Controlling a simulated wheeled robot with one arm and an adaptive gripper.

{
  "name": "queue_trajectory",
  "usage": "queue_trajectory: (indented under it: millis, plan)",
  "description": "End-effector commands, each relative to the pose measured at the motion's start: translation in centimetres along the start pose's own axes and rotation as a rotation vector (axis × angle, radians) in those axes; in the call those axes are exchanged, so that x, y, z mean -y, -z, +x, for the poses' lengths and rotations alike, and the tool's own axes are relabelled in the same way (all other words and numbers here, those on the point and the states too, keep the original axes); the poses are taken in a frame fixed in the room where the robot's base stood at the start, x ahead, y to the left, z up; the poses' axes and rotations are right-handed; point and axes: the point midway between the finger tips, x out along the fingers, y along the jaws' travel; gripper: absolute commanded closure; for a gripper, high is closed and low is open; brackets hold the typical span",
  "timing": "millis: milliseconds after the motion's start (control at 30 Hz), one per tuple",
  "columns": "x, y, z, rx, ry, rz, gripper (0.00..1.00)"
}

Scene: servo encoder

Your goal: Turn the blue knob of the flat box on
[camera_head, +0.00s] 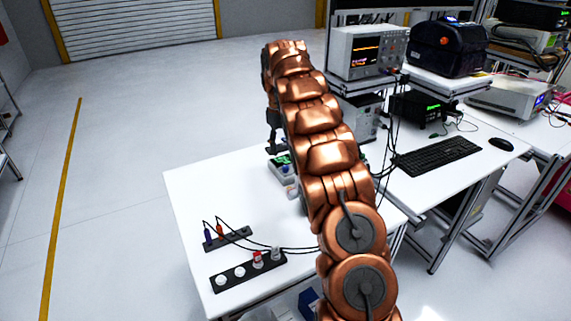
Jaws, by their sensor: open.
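My gripper (275,148) is dark and partly hidden behind my copper-coloured arm. It points down over the white table, close above a small grey flat box (281,174) with a green patch on top. The gripper is open, with nothing seen between its fingers. My arm covers the right side of the box. I cannot make out the blue knob clearly. I cannot tell whether the fingers touch the box.
Two black strips (224,279) with plugs, round pieces and cables lie at the front left of the white table (190,188). An oscilloscope (366,52) stands on a shelf at the back right. A keyboard (437,156) lies further right. The table's left part is clear.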

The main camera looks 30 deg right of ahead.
Motion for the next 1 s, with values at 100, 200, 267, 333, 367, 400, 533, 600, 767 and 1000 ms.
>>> queue_trajectory:
  millis: [100, 200, 267, 333, 367, 400, 533, 600, 767, 1000]
  plan:
    - [-1.5, 1.1, 1.2, -0.015, 0.011, -0.020, 0.49]
    - [-2.3, 1.6, 1.7, -0.024, 0.018, -0.031, 0.49]
    - [-2.6, 1.7, 1.9, -0.028, 0.020, -0.036, 0.49]
    - [-2.8, 1.8, 2.2, -0.029, 0.023, -0.040, 0.49]
    - [-2.9, 1.9, 2.3, -0.029, 0.024, -0.041, 0.49]
    - [-2.9, 1.9, 2.4, -0.030, 0.025, -0.042, 0.49]
    - [-2.9, 2.0, 2.8, -0.032, 0.024, -0.043, 0.49]
    - [-2.9, 2.0, 3.3, -0.030, 0.024, -0.043, 0.49]
    - [-2.9, 1.9, 4.7, -0.030, 0.024, -0.043, 0.49]
    - [-2.8, 1.9, 7.5, -0.028, 0.025, -0.042, 0.49]
